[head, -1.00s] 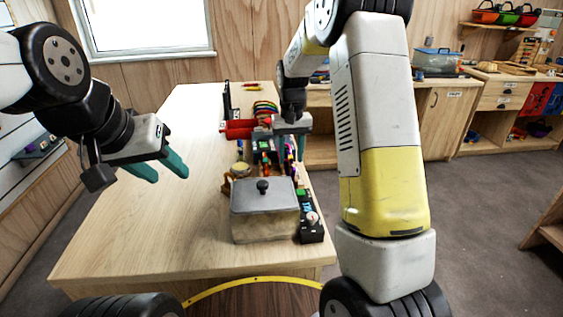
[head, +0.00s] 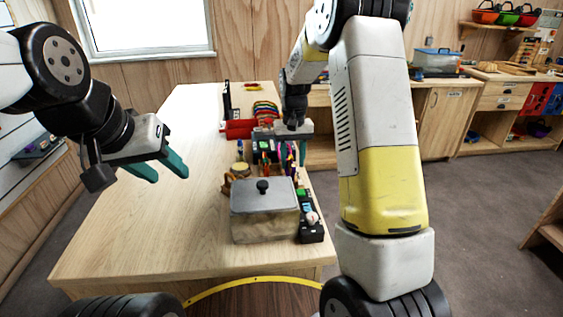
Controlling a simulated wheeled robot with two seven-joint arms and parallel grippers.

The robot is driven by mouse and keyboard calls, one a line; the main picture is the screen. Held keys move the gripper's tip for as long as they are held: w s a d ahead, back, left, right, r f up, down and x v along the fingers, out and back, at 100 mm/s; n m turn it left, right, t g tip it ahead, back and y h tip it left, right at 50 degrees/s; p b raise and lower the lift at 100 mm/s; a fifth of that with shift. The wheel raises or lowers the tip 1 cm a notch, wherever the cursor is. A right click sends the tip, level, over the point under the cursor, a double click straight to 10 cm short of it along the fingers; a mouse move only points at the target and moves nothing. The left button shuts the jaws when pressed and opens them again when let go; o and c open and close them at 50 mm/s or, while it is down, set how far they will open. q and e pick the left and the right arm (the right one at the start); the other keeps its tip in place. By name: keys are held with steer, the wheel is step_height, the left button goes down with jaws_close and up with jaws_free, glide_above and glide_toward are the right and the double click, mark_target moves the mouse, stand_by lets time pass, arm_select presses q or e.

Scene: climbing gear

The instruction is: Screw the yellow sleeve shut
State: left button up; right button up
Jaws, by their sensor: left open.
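My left gripper (head: 162,172) is open and empty, held over the left side of the table with its teal fingers pointing down and right. My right gripper (head: 283,150) points down over the row of small coloured gear (head: 265,156) behind the grey-lidded box. One teal finger shows at its right side; the other cannot be made out among the gear, nor whether anything is between them. The yellow sleeve cannot be picked out for sure; the small coloured pieces under the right gripper are too small and partly covered.
A box with a grey lid and black knob (head: 263,196) stands at the front of the wooden table (head: 150,205). A black strip of small items (head: 311,228) lies to its right. A red bin (head: 238,129) is behind. The table's left side is clear.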

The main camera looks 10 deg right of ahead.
steer(key=shift+d, duration=0.45)
steer(key=shift+r, duration=0.15)
steer(key=shift+r, duration=1.3)
steer(key=shift+a, duration=0.15)
steer(key=shift+a, duration=0.6)
steer(key=shift+f, duration=0.15)
